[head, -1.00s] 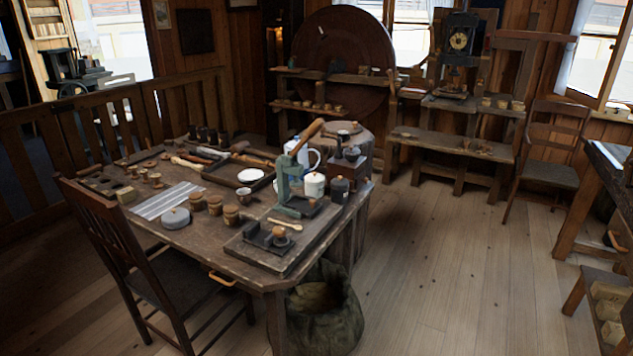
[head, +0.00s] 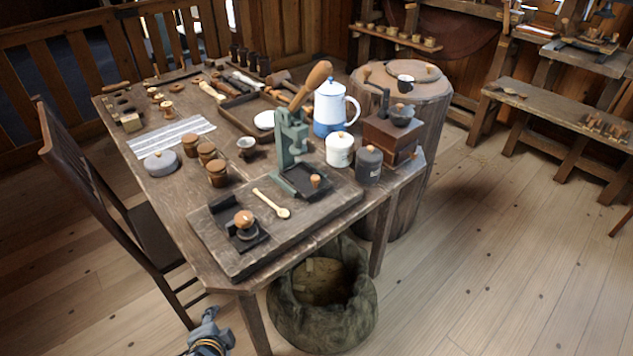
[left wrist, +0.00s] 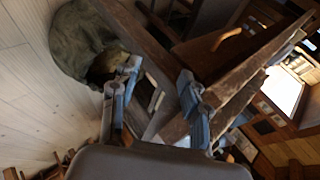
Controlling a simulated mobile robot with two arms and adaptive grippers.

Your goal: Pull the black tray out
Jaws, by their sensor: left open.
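A small black tray (head: 300,184) with a tan knob sits at the foot of the green lever press (head: 290,140), on a wooden board (head: 325,203) on the table. A longer dark wooden tray (head: 238,118) lies farther back, with a white saucer near its front end. My left gripper (head: 209,316) is at the bottom edge of the head view, low in front of the table and apart from both trays. In the left wrist view its two fingers (left wrist: 160,80) are spread, with nothing held between them. My right gripper is out of view.
A wooden chair (head: 75,160) stands at the table's left side. A green sack (head: 335,318) sits on the floor under the table's front. A wooden spoon, a black stand (head: 225,212), jars and a white-blue pot (head: 330,105) crowd the tabletop. The floor at right is open.

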